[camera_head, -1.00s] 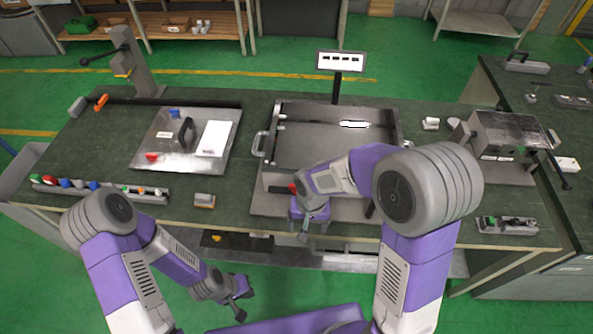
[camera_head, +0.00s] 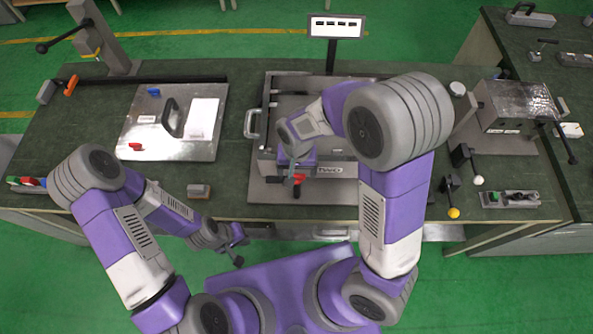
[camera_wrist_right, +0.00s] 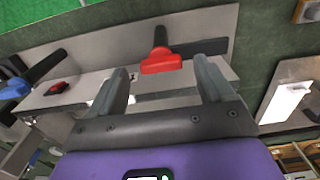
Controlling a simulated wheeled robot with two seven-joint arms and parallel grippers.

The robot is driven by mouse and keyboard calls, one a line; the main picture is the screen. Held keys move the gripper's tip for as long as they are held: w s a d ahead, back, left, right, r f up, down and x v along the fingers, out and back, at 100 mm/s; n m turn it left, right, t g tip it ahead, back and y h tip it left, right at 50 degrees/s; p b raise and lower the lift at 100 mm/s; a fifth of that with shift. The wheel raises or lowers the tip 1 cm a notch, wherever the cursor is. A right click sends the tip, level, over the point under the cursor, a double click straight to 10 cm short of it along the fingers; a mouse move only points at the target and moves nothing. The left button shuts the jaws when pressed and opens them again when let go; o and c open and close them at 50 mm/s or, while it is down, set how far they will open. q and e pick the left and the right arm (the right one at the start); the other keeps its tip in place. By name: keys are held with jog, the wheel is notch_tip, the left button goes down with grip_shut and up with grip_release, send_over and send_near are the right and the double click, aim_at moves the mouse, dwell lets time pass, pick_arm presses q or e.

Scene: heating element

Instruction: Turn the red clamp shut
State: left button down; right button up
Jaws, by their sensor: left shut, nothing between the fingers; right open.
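A red clamp handle (camera_wrist_right: 160,61) with a black bar sits at the front of the grey metal box (camera_head: 262,165); it also shows in the head view (camera_head: 299,178). My right gripper (camera_wrist_right: 163,80) is open. In the right wrist view the red handle appears between and just beyond its fingertips, with no grip on it. In the head view the right gripper (camera_head: 288,180) is above the box's front edge, its fingers partly hidden by the wrist. My left gripper (camera_head: 238,250) is shut and empty, low in front of the table edge.
A metal plate (camera_head: 195,150) with a black handle, a white sheet and small red and blue clamps lies left of the box. A small block (camera_head: 198,191) is near the front edge. A display sign (camera_head: 337,27) stands behind. A metal case (camera_head: 515,106) is at right.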

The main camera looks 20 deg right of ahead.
jog(key=shift+w+f, duration=0.15)
jog(key=shift+f, duration=0.8)
grip_shut()
